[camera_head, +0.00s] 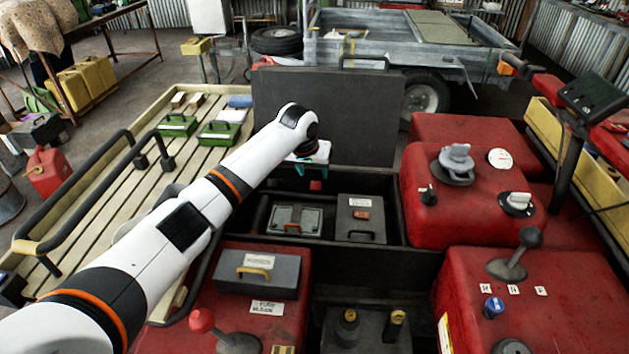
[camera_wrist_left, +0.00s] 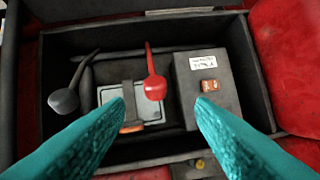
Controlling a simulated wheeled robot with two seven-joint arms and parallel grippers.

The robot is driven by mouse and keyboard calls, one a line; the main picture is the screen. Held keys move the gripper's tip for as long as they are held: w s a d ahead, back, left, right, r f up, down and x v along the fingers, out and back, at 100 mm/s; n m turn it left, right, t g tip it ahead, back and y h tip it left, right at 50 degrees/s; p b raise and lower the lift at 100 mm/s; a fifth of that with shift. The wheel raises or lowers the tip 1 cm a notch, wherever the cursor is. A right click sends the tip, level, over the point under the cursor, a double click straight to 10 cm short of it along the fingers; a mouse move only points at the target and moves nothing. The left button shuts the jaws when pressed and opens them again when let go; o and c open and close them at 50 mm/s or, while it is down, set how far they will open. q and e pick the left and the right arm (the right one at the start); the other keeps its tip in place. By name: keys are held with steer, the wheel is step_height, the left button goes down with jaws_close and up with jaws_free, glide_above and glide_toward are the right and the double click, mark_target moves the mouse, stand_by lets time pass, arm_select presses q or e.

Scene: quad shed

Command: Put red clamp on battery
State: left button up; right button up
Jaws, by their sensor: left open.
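The red clamp (camera_wrist_left: 154,80) shows in the left wrist view at the right part of the battery (camera_wrist_left: 107,94), between my fingers in the picture. Whether it touches the battery I cannot tell. In the head view a small red part of the clamp (camera_head: 315,185) shows just below my left gripper (camera_head: 309,163). The battery (camera_head: 296,220) is a grey block in the open black bay, with a strap across it. My left gripper (camera_wrist_left: 160,104) has teal fingers, spread apart and empty, above the bay. A black clamp (camera_wrist_left: 65,99) lies to the left of the battery.
A dark box with a white label (camera_head: 361,218) stands right of the battery in the bay. The raised black lid (camera_head: 340,110) stands behind it. Red bodywork (camera_head: 470,200) with knobs and a lever flanks the bay. A slatted rack (camera_head: 100,210) is at left.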

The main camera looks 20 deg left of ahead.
mark_target(315, 183)
arm_select(q)
steer(key=x, duration=0.5)
steer(key=b+x, duration=0.1)
steer(key=x, duration=0.1)
steer(key=shift+w+a+f, duration=0.1)
steer(key=shift+a+f, duration=0.05)
steer(key=shift+a, duration=0.1)
steer(key=shift+w+f, duration=0.1)
steer(key=shift+f, duration=0.1)
steer(key=shift+w+f, duration=0.1)
steer(key=shift+f, duration=0.1)
steer(key=shift+c, duration=0.7)
jaws_close()
arm_select(e)
steer(key=shift+w+a+f, duration=0.4)
steer(key=shift+a+f, duration=0.05)
steer(key=shift+a, duration=0.2)
